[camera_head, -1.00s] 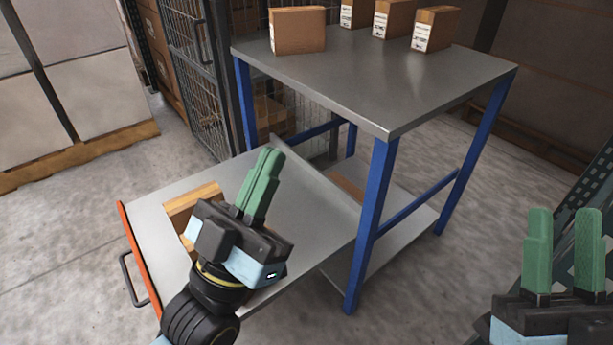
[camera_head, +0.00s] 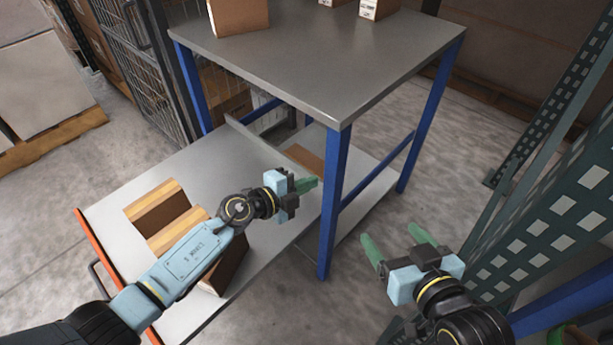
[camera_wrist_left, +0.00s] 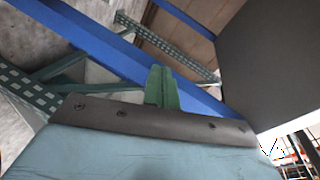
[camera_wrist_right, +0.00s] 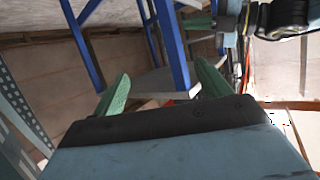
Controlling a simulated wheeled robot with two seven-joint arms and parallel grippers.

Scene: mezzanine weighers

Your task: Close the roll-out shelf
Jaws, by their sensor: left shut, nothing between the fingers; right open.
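The roll-out shelf (camera_head: 262,158) is a grey metal tray pulled out to the left of a blue-legged workbench (camera_head: 318,62). Its orange front edge (camera_head: 97,243) and dark handle (camera_head: 97,277) face left. Cardboard boxes (camera_head: 158,209) lie on it, partly hidden by my left arm. My left gripper (camera_head: 308,184) is shut and empty, above the shelf beside the front blue leg; its green fingers show in the left wrist view (camera_wrist_left: 161,88). My right gripper (camera_head: 396,243) is open and empty, right of the bench; its fingers show apart in the right wrist view (camera_wrist_right: 163,85).
Boxes (camera_head: 238,14) stand on the bench top. A lower shelf (camera_head: 350,190) lies under the bench. A green perforated rack upright (camera_head: 560,215) stands close on the right. A mesh cage (camera_head: 130,70) is behind left. Open floor lies in front of the bench.

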